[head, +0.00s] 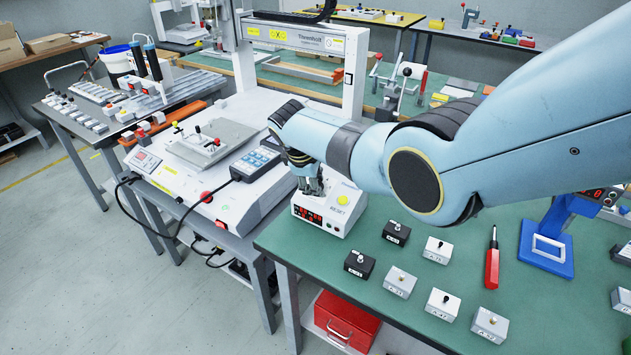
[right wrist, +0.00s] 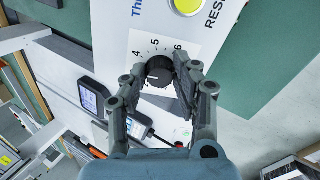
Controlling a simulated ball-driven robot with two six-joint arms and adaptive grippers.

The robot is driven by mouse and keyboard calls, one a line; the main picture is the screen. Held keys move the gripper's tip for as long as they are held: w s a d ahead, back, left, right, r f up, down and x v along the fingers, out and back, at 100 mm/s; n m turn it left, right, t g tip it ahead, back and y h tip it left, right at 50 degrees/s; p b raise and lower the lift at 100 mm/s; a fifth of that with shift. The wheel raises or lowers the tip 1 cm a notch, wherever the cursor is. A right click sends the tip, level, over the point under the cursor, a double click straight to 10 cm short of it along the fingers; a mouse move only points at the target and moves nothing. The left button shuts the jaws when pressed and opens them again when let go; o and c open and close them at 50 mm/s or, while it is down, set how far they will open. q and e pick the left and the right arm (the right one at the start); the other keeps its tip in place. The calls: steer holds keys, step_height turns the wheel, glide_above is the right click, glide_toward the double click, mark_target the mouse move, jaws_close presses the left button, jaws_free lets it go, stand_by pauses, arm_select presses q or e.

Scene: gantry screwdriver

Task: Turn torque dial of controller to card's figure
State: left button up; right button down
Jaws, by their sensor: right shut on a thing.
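The controller (head: 330,208) is a white box with a red lit display and a yellow RESET button (right wrist: 188,4). It stands at the left edge of the green bench. Its torque dial (right wrist: 158,72) is a black knob with a white mark on a scale where 4, 5 and 6 show. The mark seems to point left in the right wrist view, but part of the scale is hidden. My right gripper (head: 312,187) reaches down over the controller; in the right wrist view the gripper (right wrist: 160,88) has its fingers closed around the dial. I cannot make out the card's figure. My left gripper is not in view.
Several small switch boxes (head: 400,281) and a red screwdriver (head: 492,258) lie on the green bench (head: 420,210) right of the controller. A blue stand (head: 545,250) is further right. The white gantry machine (head: 230,205) stands left, with a handheld keypad (head: 256,163) close by.

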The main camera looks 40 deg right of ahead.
steer(key=c, duration=1)
jaws_free()
steer(key=v, duration=1.2)
